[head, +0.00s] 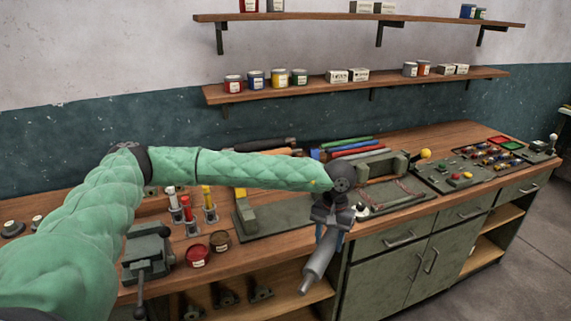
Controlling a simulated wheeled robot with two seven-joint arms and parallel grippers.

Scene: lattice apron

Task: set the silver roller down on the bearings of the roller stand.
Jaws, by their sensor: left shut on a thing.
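My left gripper (328,226) reaches in from the left and points downward in front of the workbench's front edge. It is shut on the silver roller (321,257), which hangs tilted, its lower end down and to the left. The roller is clear of the bench top. A grey-green base plate with a yellow-marked upright (245,214) stands on the bench to the left of the gripper and looks like the roller stand. Its right part is hidden behind my arm and gripper, so I cannot make out all its bearings. My right gripper is out of view.
A vise (147,252), small tins (197,256) and tubes in holders (187,210) stand left on the bench. Coloured rods (350,146) lie behind. A fixture with a yellow knob (425,154) and a button panel (466,177) are to the right. Wall shelves hang above.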

